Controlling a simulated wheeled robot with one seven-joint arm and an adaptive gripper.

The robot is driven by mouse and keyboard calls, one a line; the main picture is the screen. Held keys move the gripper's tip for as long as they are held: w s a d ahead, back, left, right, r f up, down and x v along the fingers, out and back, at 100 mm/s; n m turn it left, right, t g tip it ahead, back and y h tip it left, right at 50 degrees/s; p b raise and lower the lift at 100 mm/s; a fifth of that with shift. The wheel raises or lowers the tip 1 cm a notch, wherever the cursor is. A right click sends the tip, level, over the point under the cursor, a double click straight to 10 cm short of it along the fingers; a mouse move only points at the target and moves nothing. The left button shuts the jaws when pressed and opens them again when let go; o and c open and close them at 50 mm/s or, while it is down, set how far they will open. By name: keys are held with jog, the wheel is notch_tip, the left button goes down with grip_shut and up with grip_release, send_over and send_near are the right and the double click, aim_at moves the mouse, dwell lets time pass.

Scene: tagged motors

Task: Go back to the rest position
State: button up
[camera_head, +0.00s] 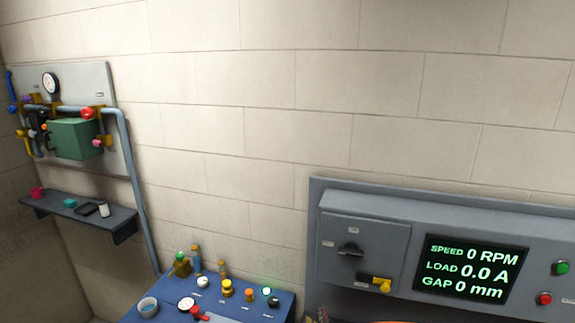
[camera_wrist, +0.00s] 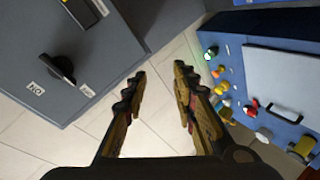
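My gripper (camera_wrist: 159,71) shows in the wrist view with its two dark, yellowish fingers spread apart. Nothing is between them; pale tiles show through the gap. A grey control box with a black rotary knob (camera_wrist: 58,69) is to the left of the fingers, apart from them. A blue bench (camera_wrist: 284,22) with small coloured fittings is to the right, also apart. In the head view the gripper cannot be made out; only a sliver of something orange shows at the bottom edge.
In the head view, a grey console with a lit display (camera_head: 471,269) reads 0 RPM, 0.0 A and 0 mm. The blue bench (camera_head: 250,305) stands left of it. A pipe panel (camera_head: 108,85) and a shelf (camera_head: 85,213) are on the left wall. The upper wall is bare.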

jog(key=s+a+f+m+g+y+b, duration=0.2)
jog(key=s+f+g, duration=0.1)
jog(key=s, duration=0.3)
jog(key=s+a+f+m+g+y+b, duration=0.2)
jog(key=s+a+f+m+g, duration=0.15)
jog(key=s, duration=0.25)
jog(key=s+d+r+m+h+b, duration=0.1)
jog(key=s+d+m+b, duration=0.4)
jog(key=s+d+b, duration=1.1)
jog(key=shift+r+g+h, duration=0.25)
jog(key=shift+g+h, duration=0.2)
jog(key=shift+h, duration=0.45)
